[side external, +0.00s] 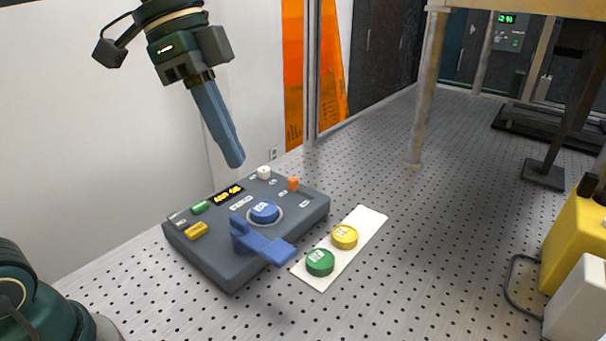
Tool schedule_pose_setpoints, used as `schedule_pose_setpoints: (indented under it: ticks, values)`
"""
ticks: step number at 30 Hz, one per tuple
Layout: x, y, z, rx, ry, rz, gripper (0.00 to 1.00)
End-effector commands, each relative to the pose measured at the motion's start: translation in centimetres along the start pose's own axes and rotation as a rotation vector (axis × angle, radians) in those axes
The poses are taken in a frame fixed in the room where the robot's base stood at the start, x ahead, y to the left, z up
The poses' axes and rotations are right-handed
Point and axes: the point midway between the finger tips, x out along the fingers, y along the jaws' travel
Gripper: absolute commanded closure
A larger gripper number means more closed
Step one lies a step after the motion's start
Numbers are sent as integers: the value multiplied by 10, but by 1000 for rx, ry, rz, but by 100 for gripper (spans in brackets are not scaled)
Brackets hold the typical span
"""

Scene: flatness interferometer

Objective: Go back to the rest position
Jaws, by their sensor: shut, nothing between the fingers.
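My gripper (234,163) hangs down from the upper left with its long blue fingers shut and empty. Its tips are in the air above the back of a dark grey control box (215,260), apart from it as far as this view shows. The box carries a round blue knob (264,212), a blue lever (262,245) reaching past its front right edge, a small display (228,193), and small white, orange, green and yellow parts.
A white strip (370,222) beside the box bears a yellow button (344,237) and a green button (320,262). A post (426,90) stands behind. A yellow block (578,240) and a white block (578,300) are at right. The perforated table (450,250) between is clear.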

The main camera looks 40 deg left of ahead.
Motion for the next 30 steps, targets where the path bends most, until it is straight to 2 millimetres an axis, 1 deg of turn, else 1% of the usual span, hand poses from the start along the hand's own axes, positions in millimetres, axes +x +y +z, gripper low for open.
schedule_pose_setpoints:
  ticks: [1, 3, 8, 13, 15, 19, 21, 22, 24, 30]
  values:
    - [-3, 10, 7, -38, 2, -40, 100]
    - [-3, 20, 18, -100, 4, -91, 100]
    - [5, 40, 47, -261, 26, -213, 100]
    - [26, 52, 84, -459, 73, -337, 100]
    - [38, 54, 98, -542, 93, -378, 100]
    - [58, 53, 118, -695, 122, -430, 100]
    - [67, 50, 125, -772, 128, -442, 100]
    - [68, 48, 125, -796, 139, -448, 100]
    - [65, 44, 122, -833, 170, -461, 100]
    - [65, 44, 121, -860, 180, -460, 100]
